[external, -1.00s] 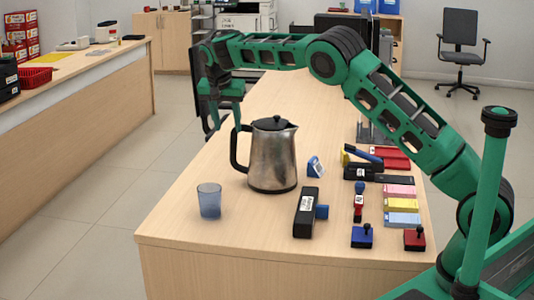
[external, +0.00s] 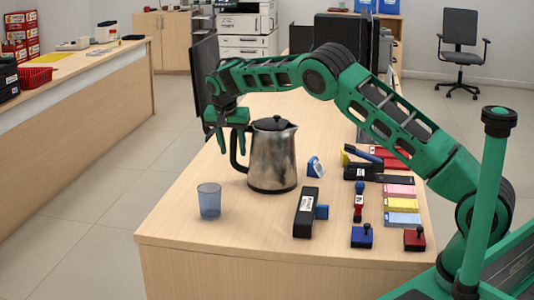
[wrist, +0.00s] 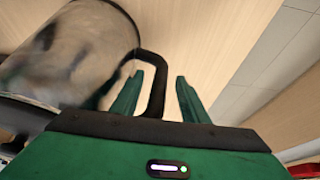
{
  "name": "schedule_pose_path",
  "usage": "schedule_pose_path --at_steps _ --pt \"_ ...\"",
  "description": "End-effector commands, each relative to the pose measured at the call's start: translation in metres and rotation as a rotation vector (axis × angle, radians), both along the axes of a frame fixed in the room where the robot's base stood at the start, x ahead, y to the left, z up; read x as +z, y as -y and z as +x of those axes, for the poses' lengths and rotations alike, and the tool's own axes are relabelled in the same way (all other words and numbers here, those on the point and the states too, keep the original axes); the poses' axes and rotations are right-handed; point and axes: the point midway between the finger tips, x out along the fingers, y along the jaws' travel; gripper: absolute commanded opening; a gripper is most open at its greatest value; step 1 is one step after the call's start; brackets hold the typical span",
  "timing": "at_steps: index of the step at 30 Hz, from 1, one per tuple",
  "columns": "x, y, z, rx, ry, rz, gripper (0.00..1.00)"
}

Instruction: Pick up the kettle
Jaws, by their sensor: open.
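The kettle (external: 274,160) is a worn metal jug with a black lid, black base and black handle (external: 235,160). It stands upright on the light wood counter, its handle toward the left. My gripper (external: 232,147) is open at the handle's upper part, pointing down. In the wrist view the kettle body (wrist: 70,50) fills the upper left. There the handle (wrist: 157,85) shows between the two fingers of my gripper (wrist: 160,77), closer to the left finger, with a gap to the right one. I cannot tell whether a finger touches it.
A blue translucent cup (external: 209,201) stands on the counter (external: 180,222) in front of the kettle, to the left. A black stapler-like object (external: 306,212), stamps, and coloured pads (external: 402,205) lie to the right. A dark monitor (external: 204,80) is behind my gripper.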

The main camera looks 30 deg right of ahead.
Motion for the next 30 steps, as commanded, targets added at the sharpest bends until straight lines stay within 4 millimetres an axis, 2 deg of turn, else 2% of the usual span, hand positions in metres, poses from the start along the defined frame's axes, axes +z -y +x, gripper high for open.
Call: schedule_pose_path --at_steps 6,12,30 --pt "-0.0012 0.0006 0.0006 -0.001 0.002 0.0 0.41" --pt "-0.0009 0.0004 0.0005 0.0 0.001 0.0 0.0" --pt "0.0014 0.0007 0.0011 -0.001 0.005 0.0 0.0"
